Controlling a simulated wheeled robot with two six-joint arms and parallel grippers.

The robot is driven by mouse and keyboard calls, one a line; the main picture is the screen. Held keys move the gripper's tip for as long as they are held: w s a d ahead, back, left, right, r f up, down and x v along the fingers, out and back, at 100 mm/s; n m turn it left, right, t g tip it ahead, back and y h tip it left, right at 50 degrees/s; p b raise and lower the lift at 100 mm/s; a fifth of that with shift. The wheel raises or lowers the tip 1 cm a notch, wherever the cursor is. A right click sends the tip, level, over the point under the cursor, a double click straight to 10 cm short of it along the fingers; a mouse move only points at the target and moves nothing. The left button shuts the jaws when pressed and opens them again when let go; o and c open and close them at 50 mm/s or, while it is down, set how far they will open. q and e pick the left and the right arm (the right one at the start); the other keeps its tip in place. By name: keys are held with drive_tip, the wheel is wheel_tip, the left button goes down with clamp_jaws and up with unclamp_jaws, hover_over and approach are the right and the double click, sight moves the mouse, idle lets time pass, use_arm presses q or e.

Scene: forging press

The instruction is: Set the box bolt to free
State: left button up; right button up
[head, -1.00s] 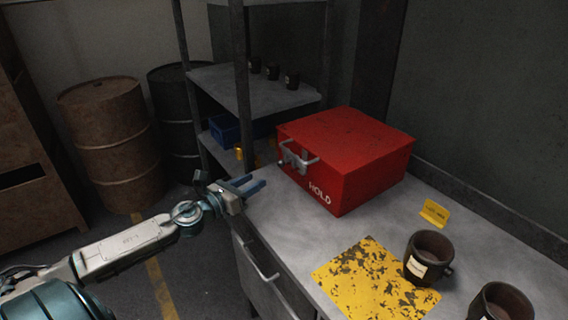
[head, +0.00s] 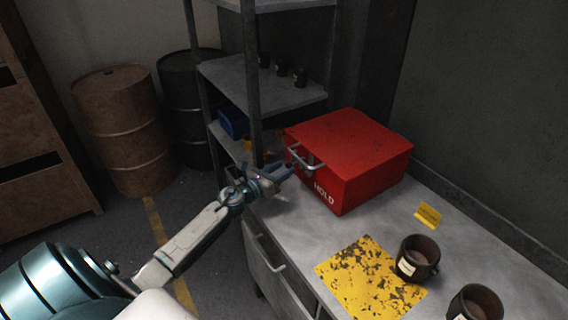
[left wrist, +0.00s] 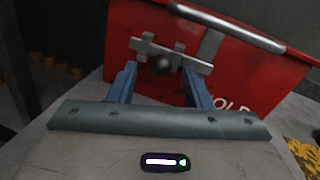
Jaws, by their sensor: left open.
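The red box (head: 352,158) marked HOLD stands on the grey bench. Its front face carries a metal handle bar, seen in the left wrist view (left wrist: 232,26), and a grey bolt with a dark round knob (left wrist: 163,64). My left gripper (head: 287,172) is open in front of the box's front face. In the left wrist view its two blue fingers (left wrist: 160,84) stand apart, with the bolt knob showing between and beyond their tips. I cannot tell whether the fingers touch the bolt. In the head view the gripper and handle partly hide the bolt. My right gripper is not in view.
A yellow worn mat (head: 368,282), two dark mugs (head: 417,258) (head: 474,303) and a small yellow sign (head: 428,215) are on the bench (head: 300,225). A shelf rack (head: 262,88) with small cups stands behind. Rusty and dark barrels (head: 125,130) stand at left.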

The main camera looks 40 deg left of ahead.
use_arm(q)
drive_tip(key=shift+w+d, duration=0.1)
drive_tip(key=shift+w, duration=0.45)
